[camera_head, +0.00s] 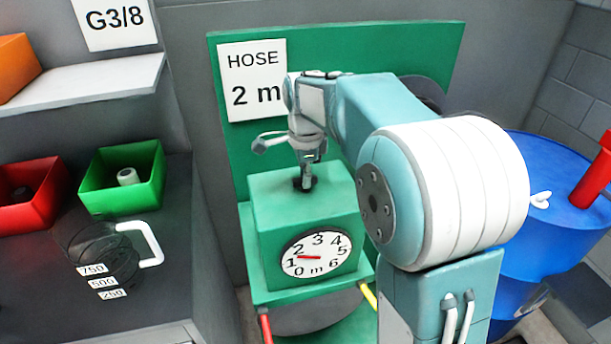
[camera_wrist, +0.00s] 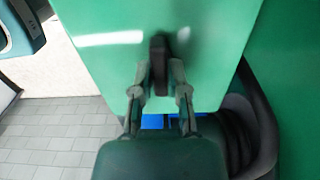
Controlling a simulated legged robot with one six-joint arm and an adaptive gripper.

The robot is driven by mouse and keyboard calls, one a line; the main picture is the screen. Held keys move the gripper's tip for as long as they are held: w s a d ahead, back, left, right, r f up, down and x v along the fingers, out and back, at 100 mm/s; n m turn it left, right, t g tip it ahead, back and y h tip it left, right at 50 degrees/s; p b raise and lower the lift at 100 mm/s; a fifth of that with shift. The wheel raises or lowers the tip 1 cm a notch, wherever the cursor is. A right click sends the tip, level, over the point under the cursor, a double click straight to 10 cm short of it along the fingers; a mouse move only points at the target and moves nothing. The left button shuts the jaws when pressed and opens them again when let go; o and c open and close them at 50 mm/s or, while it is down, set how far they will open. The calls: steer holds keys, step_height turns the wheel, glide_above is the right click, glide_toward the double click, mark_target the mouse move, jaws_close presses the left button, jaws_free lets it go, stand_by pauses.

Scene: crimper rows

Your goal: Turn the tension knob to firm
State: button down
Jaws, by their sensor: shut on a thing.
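A green machine box (camera_head: 275,215) stands in front of a green panel, with a small dark knob (camera_head: 305,185) on its top. My gripper (camera_head: 309,175) points down at the box top, its fingertips at the knob. In the wrist view the dark knob (camera_wrist: 159,52) is a narrow upright bar, and my gripper (camera_wrist: 161,80) is shut on it, one finger on each side. A round white dial (camera_head: 317,253) on the box front reads 0 to 6 m; its red pointer lies between 1 and 2. No firm marking is readable in either view.
A sign (camera_head: 252,80) on the panel reads HOSE 2 m. A red lever (camera_head: 265,328) and a yellow lever (camera_head: 368,296) stick out below the box. A measuring jug (camera_head: 105,255), red bin (camera_head: 32,205) and green bin (camera_head: 125,180) stand left. A blue drum (camera_head: 555,225) stands right.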

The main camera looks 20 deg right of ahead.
steer(key=c, duration=0.6)
jaws_free()
steer(key=shift+w+a, duration=0.1)
steer(key=shift+a, duration=0.05)
steer(key=shift+c, duration=0.2)
step_height(320, 180, up, 12)
steer(key=s+f+n+t, duration=0.2)
steer(key=s+f+n, duration=0.2)
steer(key=s+n, duration=0.5)
steer(key=s+f+n+t, duration=0.3)
steer(key=s+n, duration=0.6)
steer(key=s, duration=0.7)
step_height(320, 180, down, 3)
steer(key=shift+s+r+t, duration=0.15)
steer(key=shift+r+t, duration=0.05)
steer(key=shift+t, duration=0.1)
